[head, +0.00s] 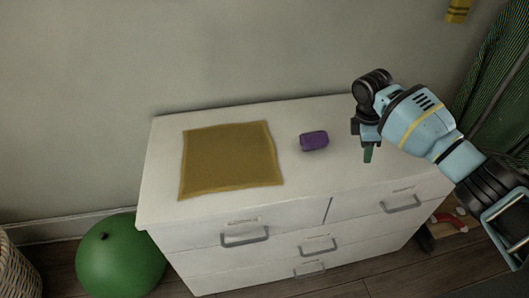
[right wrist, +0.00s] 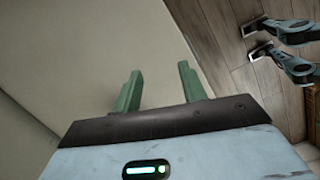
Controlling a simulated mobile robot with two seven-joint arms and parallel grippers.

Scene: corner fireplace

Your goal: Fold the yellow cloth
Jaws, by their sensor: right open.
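The yellow cloth (head: 230,158) lies flat and spread out on the left part of the white dresser top, roughly square with slightly uneven edges. My right gripper (head: 368,152) is over the right part of the dresser, well to the right of the cloth and apart from it. In the right wrist view its two green fingers (right wrist: 158,90) stand apart with nothing between them, so it is open and empty. The cloth does not show in the right wrist view. My left gripper is in neither view.
A small purple object (head: 314,141) lies on the white dresser (head: 300,184) between the cloth and my right gripper. The dresser front has drawers with grey handles (head: 245,237). A green ball (head: 121,257) and a wicker basket (head: 16,268) stand on the floor at left. A wall is behind.

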